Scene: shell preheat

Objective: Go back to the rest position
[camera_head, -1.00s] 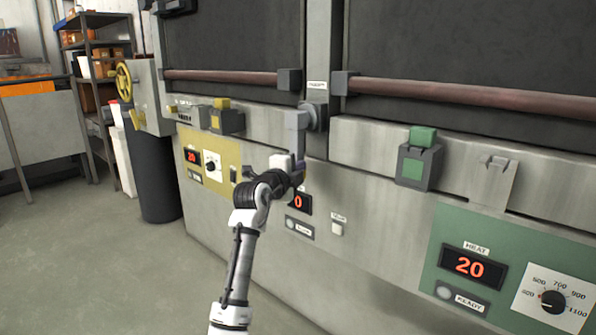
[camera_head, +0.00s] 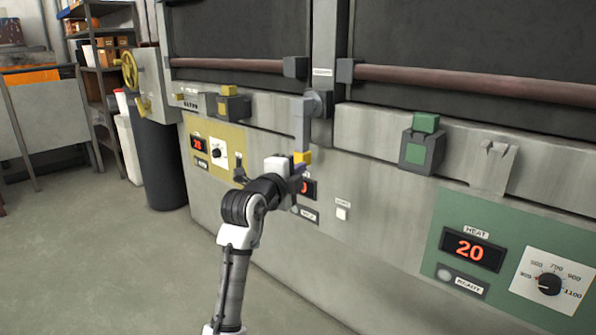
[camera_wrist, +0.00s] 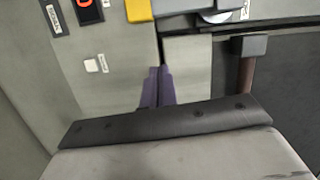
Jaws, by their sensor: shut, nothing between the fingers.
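My gripper (camera_head: 298,180) is at the end of my raised arm, in front of the furnace's front panel. In the wrist view its two dark purple fingers (camera_wrist: 157,84) are together with nothing between them. A grey lever (camera_head: 303,128) hangs down from its pivot on the central post. Its yellow end (camera_head: 302,157) is just above my gripper in the head view. The yellow end also shows in the wrist view (camera_wrist: 139,10), apart from the fingertips. My gripper partly hides the middle display (camera_head: 308,189).
A green panel (camera_head: 440,262) with a heat display of 20 and a dial (camera_head: 549,284) is at right. A yellow panel (camera_head: 229,177) is at left. Green (camera_head: 418,150) and yellow-topped (camera_head: 232,105) switch boxes stick out. A dark bin (camera_head: 165,165) stands left; floor (camera_head: 90,250) is open.

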